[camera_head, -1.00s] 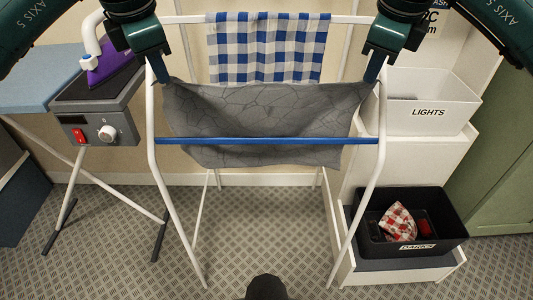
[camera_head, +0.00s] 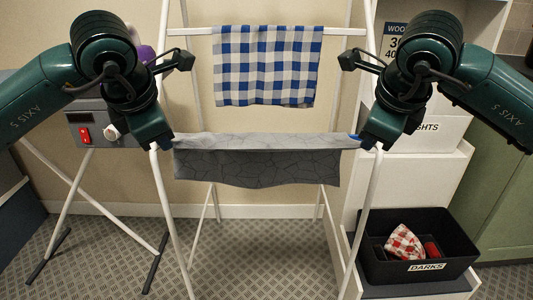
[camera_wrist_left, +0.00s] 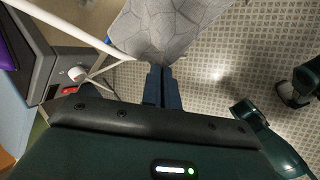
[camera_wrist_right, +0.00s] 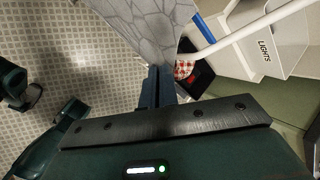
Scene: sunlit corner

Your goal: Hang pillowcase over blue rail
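The grey pillowcase (camera_head: 258,168) with a dark crackle pattern lies across the blue rail (camera_head: 355,137), with a panel hanging down in front. It covers nearly all of the rail; a short blue piece shows at the right and in the right wrist view (camera_wrist_right: 204,28). My left gripper (camera_head: 170,146) is at the cloth's left end. In the left wrist view (camera_wrist_left: 162,72) its fingers are together at a cloth corner. My right gripper (camera_head: 366,146) is at the right end, its fingers also together at a corner in the right wrist view (camera_wrist_right: 158,72). The cloth behind the rail is mostly hidden.
A blue checked cloth (camera_head: 267,65) hangs on the white rack's back rail. The rack's white legs (camera_head: 172,220) stand close to both grippers. A grey ironing unit (camera_head: 88,130) is at left. A black DARKS bin (camera_head: 450,250) and a LIGHTS bin (camera_head: 440,130) are at right.

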